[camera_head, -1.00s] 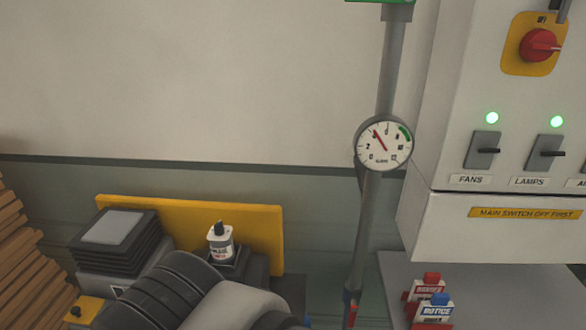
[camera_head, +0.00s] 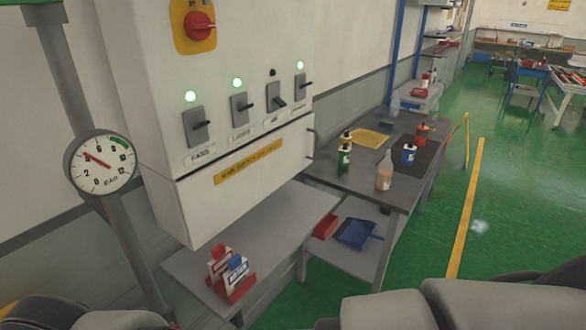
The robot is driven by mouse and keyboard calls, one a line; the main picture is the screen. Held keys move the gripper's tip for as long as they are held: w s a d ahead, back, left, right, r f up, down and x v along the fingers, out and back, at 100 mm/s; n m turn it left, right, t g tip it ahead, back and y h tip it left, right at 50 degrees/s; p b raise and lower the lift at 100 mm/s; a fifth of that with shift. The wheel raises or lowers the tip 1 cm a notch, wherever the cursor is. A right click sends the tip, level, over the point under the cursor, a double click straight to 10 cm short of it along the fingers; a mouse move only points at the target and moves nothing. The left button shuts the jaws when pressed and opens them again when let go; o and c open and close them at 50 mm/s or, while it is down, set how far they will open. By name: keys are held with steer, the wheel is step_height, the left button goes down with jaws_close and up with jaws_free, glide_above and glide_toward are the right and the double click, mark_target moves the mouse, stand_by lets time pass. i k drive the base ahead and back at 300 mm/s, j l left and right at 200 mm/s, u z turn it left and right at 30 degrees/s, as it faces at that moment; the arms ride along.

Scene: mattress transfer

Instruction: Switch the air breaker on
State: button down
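The breaker panel (camera_head: 150,60) is a white wall cabinet in the left half of the head view, with a row of several grey breakers. The air breaker (camera_head: 274,97) is the third from the left; its small label is blurred. Its dark lever points down and to the right, and the lamp (camera_head: 272,72) above it is dark. The fans breaker (camera_head: 196,125), the lamps breaker (camera_head: 240,106) and the rightmost breaker (camera_head: 300,87) have lit green lamps. My gripper is not in view; grey rounded parts of my own body show along the bottom edge.
A pressure gauge (camera_head: 101,163) on a pipe stands left of the panel. Below are a shelf (camera_head: 190,268) with small tagged items and a grey table (camera_head: 340,170) with bottles. Green floor lies open at right.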

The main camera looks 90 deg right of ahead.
mark_target(277, 100)
steer(key=z, duration=2.5)
